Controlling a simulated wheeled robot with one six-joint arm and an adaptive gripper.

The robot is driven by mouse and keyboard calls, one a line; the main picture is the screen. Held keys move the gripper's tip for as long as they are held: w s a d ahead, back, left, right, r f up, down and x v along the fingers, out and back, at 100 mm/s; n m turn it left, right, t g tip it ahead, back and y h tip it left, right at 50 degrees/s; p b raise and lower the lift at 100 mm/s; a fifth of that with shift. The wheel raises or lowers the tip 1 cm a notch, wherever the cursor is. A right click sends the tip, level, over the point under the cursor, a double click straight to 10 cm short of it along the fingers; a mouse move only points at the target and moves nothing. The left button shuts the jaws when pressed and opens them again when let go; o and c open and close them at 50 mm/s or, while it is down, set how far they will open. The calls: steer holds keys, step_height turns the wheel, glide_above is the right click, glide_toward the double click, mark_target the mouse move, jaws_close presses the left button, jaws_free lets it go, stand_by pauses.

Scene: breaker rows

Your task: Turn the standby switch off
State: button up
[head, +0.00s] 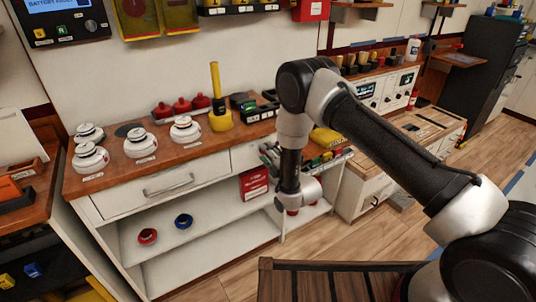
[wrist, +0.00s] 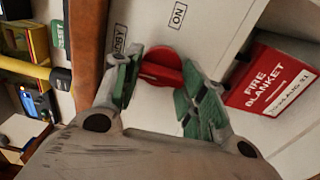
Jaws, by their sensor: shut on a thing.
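In the wrist view the standby switch (wrist: 160,68) is a red rotary knob on a pale cabinet face. A label ending in "DBY" (wrist: 119,40) sits at its upper left, partly hidden by a finger, and an "ON" label (wrist: 178,15) stands above it. My gripper (wrist: 158,82) has its green-padded fingers on either side of the knob, shut on its raised grip. Which mark the knob points at I cannot tell. In the head view my wrist hides the switch.
A red fire blanket box (wrist: 280,85) is close to the right finger; it also shows in the head view (head: 254,183). The wooden counter edge (wrist: 88,45) runs just left of the fingers. White domed devices (head: 140,143) and a yellow-handled tool (head: 217,95) stand on the counter.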

steer(key=o, duration=1)
steer(key=v, duration=1.2)
